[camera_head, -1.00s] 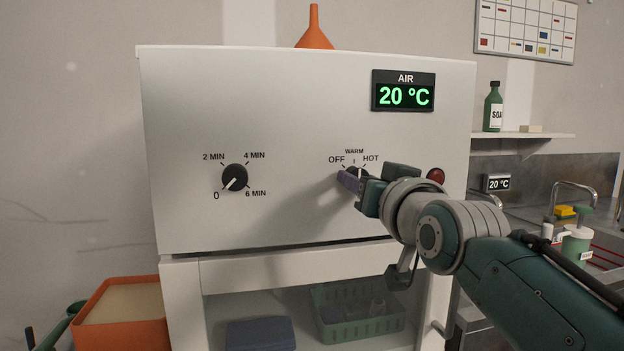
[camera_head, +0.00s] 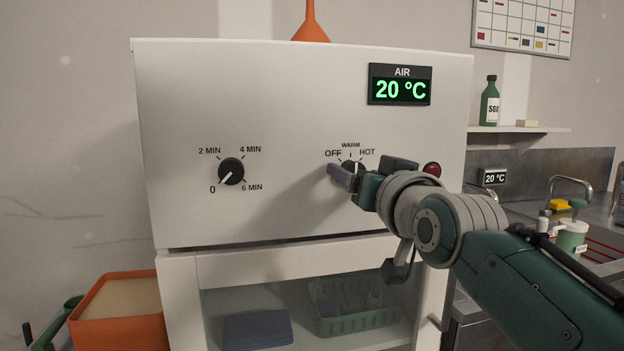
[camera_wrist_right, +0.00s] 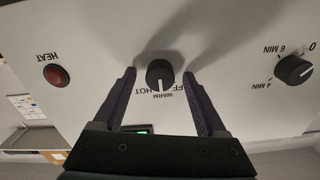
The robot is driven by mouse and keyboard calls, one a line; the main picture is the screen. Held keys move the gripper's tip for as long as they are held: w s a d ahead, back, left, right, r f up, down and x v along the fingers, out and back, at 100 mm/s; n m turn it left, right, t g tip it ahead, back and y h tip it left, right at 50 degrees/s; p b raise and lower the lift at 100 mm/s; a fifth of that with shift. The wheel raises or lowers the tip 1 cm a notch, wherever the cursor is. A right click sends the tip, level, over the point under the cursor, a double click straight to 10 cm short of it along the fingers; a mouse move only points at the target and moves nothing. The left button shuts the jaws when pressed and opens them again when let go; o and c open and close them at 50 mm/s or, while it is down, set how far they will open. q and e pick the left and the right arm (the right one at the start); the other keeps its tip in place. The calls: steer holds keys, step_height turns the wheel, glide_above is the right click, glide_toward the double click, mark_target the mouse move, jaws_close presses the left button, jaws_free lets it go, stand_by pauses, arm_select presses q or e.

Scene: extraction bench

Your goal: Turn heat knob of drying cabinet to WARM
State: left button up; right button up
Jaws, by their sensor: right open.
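The drying cabinet (camera_head: 290,215) has a white front panel. Its black heat knob (camera_head: 352,166) sits below the marks OFF, WARM and HOT. In the right wrist view the knob (camera_wrist_right: 160,73) shows its white pointer line toward WARM. My right gripper (camera_head: 349,173) is at the knob and partly covers it. In the wrist view its two purple fingers stand apart, one on each side of the knob, with visible gaps between them and it. My left gripper is not in view.
A timer knob (camera_head: 231,171) at 0 is on the panel's left. The air display (camera_head: 401,90) reads 20 °C. A red HEAT lamp (camera_head: 432,169) is close to my wrist. An orange funnel (camera_head: 310,30) stands on top. An orange box (camera_head: 120,313) is at lower left.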

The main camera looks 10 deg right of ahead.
steer(key=s, duration=0.9)
steer(key=shift+s+d, duration=0.15)
steer(key=shift+s, duration=0.25)
steer(key=s+f+n+g, duration=0.2)
steer(key=s+f+g, duration=0.6)
steer(key=s+f, duration=0.6)
steer(key=s+f+n+g, duration=0.1)
steer(key=s+f+g, duration=0.15)
steer(key=s, duration=0.55)
steer(key=s+f+n+g, duration=0.1)
steer(key=s+f+g, duration=0.1)
steer(key=s+g, duration=0.35)
step_height(320, 180, up, 38)
steer(key=s+d+t+p, duration=0.1)
steer(key=s+p, duration=0.1)
steer(key=p, duration=3.6)
steer(key=shift+s+f+t+p, duration=0.15)
steer(key=shift+s+t+p, duration=0.15)
steer(key=shift+s+p, duration=0.05)
